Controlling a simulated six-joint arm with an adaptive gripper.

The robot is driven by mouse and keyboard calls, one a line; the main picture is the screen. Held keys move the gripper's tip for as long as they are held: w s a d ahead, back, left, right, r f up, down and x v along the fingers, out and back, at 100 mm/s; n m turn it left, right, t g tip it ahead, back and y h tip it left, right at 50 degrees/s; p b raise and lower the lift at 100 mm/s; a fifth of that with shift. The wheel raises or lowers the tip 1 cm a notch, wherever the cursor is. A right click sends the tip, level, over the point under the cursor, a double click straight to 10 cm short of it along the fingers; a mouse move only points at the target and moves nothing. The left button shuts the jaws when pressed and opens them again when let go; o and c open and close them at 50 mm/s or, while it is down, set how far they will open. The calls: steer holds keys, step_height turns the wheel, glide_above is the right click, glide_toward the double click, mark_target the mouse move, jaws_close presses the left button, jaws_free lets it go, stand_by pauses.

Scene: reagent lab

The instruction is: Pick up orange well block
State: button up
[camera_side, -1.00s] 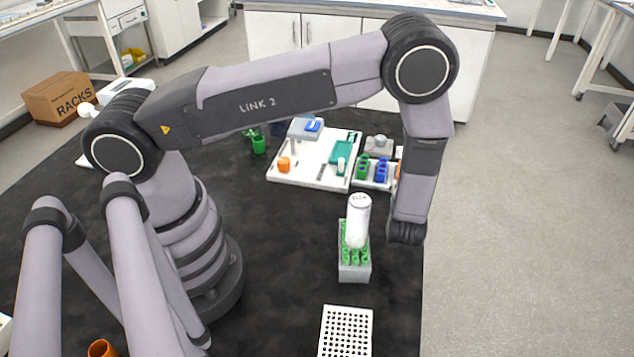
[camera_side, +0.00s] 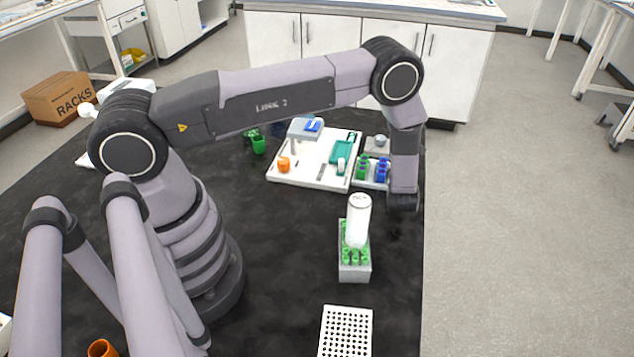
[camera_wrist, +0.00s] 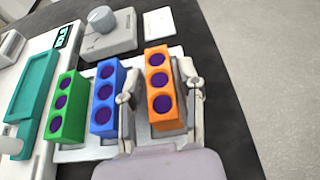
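In the wrist view the orange well block (camera_wrist: 163,88) stands upright on a white tray, with three dark purple wells in a row on its top. My gripper (camera_wrist: 160,88) is open, with one finger on each side of the orange block. The left finger is between the orange block and the blue block; I cannot tell whether either finger touches the orange one. In the side view my arm hides the orange block, and the fingers of my gripper are not visible behind the wrist.
A blue well block (camera_wrist: 107,97) and a green well block (camera_wrist: 67,106) stand left of the orange one. A teal tray (camera_wrist: 36,85) lies further left. A grey device with a knob (camera_wrist: 103,20) is behind. A rack of green-capped tubes (camera_side: 354,270) and a white bottle (camera_side: 358,220) stand in front.

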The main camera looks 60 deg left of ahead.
jaws_close()
steer(key=shift+r, duration=0.1)
stand_by(0.3)
